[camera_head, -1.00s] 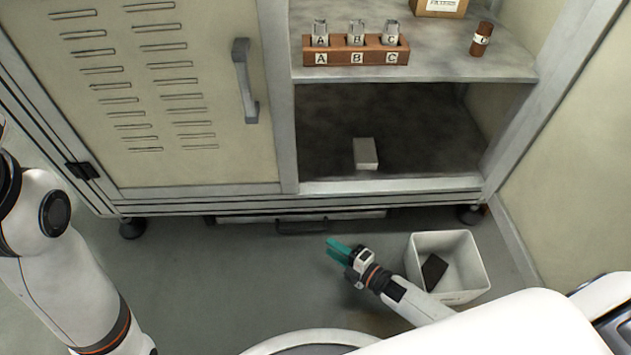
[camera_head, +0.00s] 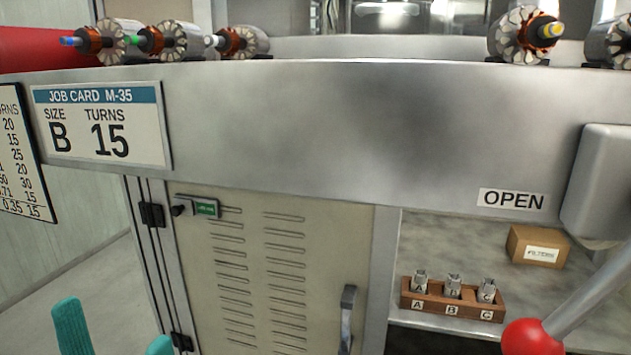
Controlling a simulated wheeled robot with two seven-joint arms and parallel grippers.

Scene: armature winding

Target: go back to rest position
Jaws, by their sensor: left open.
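My left gripper (camera_head: 116,338) shows at the bottom left edge of the head view. Its two teal fingers stand apart, and it is open with nothing seen between them. My right gripper is not in view.
A cabinet door (camera_head: 270,265) with a handle (camera_head: 347,315) is shut. Beside it, an open shelf holds a wooden block (camera_head: 440,305) with labelled A, B, C pieces and a cardboard box (camera_head: 537,246). A red-knobbed lever (camera_head: 533,336) juts in at lower right. Armatures (camera_head: 527,35) line the bench top.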

